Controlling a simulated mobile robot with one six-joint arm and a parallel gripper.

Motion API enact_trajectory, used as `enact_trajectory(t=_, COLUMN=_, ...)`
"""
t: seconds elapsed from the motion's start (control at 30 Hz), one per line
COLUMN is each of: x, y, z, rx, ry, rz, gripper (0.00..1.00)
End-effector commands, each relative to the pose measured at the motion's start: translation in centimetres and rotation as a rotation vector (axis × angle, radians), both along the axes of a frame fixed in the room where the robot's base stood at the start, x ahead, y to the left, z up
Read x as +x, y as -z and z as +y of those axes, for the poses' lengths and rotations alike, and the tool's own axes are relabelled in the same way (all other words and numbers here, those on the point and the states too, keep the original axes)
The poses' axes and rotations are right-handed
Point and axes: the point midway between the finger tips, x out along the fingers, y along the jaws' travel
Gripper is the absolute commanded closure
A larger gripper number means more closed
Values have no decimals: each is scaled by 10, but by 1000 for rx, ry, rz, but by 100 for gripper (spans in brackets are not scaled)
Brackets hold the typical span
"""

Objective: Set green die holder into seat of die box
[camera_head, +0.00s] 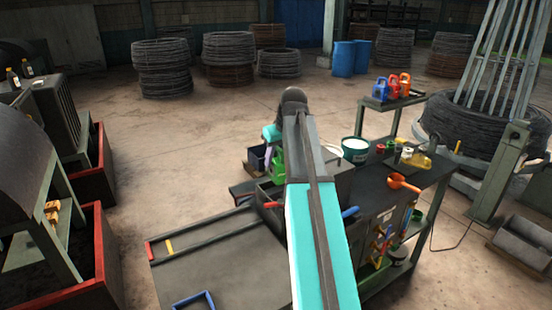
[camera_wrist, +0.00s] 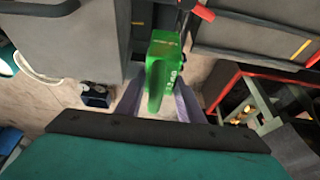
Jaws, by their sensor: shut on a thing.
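The green die holder (camera_wrist: 165,66) is a bright green block with markings on its side. It sits between the two pale purple fingers of my gripper (camera_wrist: 159,92) in the wrist view. My gripper is shut on it. In the head view the green holder (camera_head: 278,166) shows just left of my arm, above a grey open box (camera_head: 266,194) that is partly hidden by the arm. That box may be the die box, but I cannot tell for sure. Its seat is hidden.
A red handle (camera_head: 273,205) and a blue handle (camera_head: 350,212) stick out near the grey box. Red-edged bins (camera_head: 101,250) stand left, with open floor between.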

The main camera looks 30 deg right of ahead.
Motion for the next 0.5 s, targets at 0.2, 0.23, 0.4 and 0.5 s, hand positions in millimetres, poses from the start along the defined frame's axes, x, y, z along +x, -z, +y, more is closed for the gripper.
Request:
enact_trajectory(t=0.2, x=0, y=9, z=0, rx=-1, ry=0, rz=-3, gripper=100)
enact_trajectory(t=0.23, x=0, y=10, z=0, rx=-1, ry=0, rz=-3, gripper=100)
enact_trajectory(t=0.4, x=0, y=19, z=0, rx=-1, ry=0, rz=-3, gripper=100)
enact_trajectory(t=0.5, x=0, y=24, z=0, rx=-1, ry=0, rz=-3, gripper=100)
